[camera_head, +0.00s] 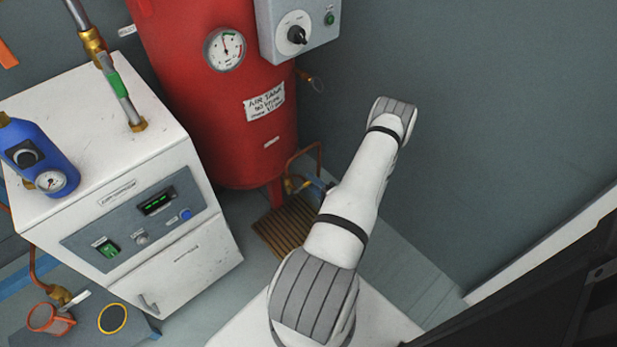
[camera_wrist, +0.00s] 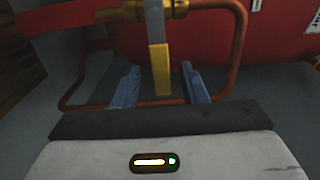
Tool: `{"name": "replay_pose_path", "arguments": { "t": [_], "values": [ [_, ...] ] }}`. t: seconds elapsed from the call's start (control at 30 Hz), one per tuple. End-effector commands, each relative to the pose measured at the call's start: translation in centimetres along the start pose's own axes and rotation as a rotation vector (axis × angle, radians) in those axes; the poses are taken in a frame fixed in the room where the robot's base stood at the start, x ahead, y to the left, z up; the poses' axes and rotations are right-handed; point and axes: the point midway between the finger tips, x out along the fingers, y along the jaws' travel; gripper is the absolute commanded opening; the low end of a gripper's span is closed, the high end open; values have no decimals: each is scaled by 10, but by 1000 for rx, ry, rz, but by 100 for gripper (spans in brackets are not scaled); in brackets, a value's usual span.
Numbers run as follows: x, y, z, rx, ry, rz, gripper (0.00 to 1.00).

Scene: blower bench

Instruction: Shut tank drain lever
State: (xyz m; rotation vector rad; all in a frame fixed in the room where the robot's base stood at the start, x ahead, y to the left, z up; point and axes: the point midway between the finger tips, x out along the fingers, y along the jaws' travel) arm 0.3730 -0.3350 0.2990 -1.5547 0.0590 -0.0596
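The tank drain lever (camera_wrist: 160,68) is a grey metal strip with a yellow end in the wrist view. It points from a brass valve (camera_wrist: 140,11) toward my gripper. My gripper (camera_wrist: 160,88) is open, with one blue finger on each side of the lever's yellow end. Gaps show on both sides, and I see no contact. In the head view, the drain's copper pipe (camera_head: 303,160) is low beside the red air tank (camera_head: 222,120). My arm hides much of that area, and I cannot make out the gripper clearly there.
Bent copper piping (camera_wrist: 240,45) runs around the valve close to my fingers. A slatted wooden pallet (camera_head: 283,228) lies below the tank. A white cabinet (camera_head: 130,180) stands left of the tank. A grey wall (camera_head: 500,120) is to the right, with some bare floor before it.

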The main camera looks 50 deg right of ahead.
Motion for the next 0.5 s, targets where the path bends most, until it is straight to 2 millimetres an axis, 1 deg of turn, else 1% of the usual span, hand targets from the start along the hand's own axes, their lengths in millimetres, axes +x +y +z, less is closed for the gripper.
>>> {"name": "replay_pose_path", "arguments": {
  "t": [0.03,0.2,0.33,0.5],
  "values": [
    [-10,-2,-1,3,5,1,39],
    [-32,-1,-1,1,3,1,39],
    [-42,0,0,1,2,1,39],
    [-44,0,0,0,0,0,39]
  ]
}}
